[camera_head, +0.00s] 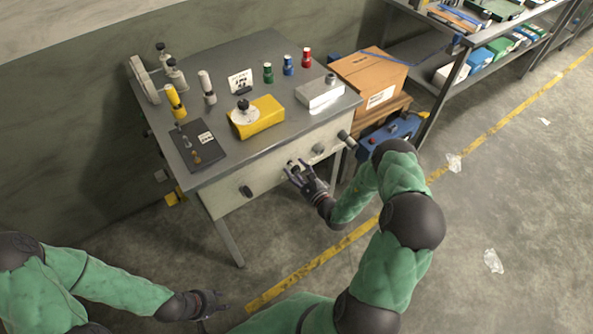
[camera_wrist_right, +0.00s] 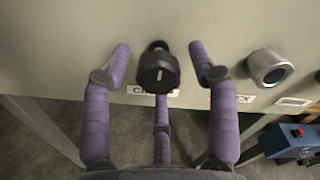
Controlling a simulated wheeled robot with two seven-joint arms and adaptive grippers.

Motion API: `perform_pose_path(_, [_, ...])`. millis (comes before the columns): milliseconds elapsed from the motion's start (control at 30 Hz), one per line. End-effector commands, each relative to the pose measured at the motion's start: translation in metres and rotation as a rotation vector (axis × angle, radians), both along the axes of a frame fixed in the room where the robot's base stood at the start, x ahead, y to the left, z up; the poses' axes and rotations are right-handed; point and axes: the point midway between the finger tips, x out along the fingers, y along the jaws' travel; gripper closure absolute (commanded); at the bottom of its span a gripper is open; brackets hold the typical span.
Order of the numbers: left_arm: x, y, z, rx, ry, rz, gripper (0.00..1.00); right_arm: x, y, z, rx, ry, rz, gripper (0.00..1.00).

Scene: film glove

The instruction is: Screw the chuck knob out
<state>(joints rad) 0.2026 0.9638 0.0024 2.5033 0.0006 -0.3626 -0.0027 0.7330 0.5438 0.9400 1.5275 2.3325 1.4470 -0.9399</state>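A black ribbed knob (camera_wrist_right: 158,70) with a pale mark on its face sticks out of the pale front panel (camera_wrist_right: 55,45) in the right wrist view. The label under it begins with "C"; the rest is partly hidden by the knob and a finger. My right gripper (camera_wrist_right: 160,66) is open, with one purple finger on each side of the knob and a third below it. Gaps show between the side fingers and the knob. In the head view my right gripper (camera_head: 298,169) is at the table's front panel and hides much of this knob. My left gripper (camera_head: 218,300) hangs open and empty above the floor.
A metal-ringed fitting (camera_wrist_right: 270,68) is right of the fingers. A blue box (camera_head: 388,137) stands right of the table. A yellow block (camera_head: 257,117) and several bottles are on top.

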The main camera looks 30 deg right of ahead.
Motion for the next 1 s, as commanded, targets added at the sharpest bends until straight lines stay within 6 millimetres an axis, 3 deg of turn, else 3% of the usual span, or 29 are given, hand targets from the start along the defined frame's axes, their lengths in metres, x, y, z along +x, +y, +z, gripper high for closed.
perform_pose_path(367, [0.0,0.0,0.0,0.0,0.0,0.0,0.6,-0.008,-0.001,0.002,-0.002,-0.005,0.0,0.4])
perform_pose_path(800, [0.0,0.0,0.0,0.0,0.0,0.0,0.6,-0.09,-0.008,0.002,-0.001,-0.003,-0.003,0.4])
perform_pose_path(1000, [0.0,0.0,0.0,0.0,0.0,0.0,0.6,-0.112,-0.01,0.002,-0.002,-0.004,-0.001,0.4])
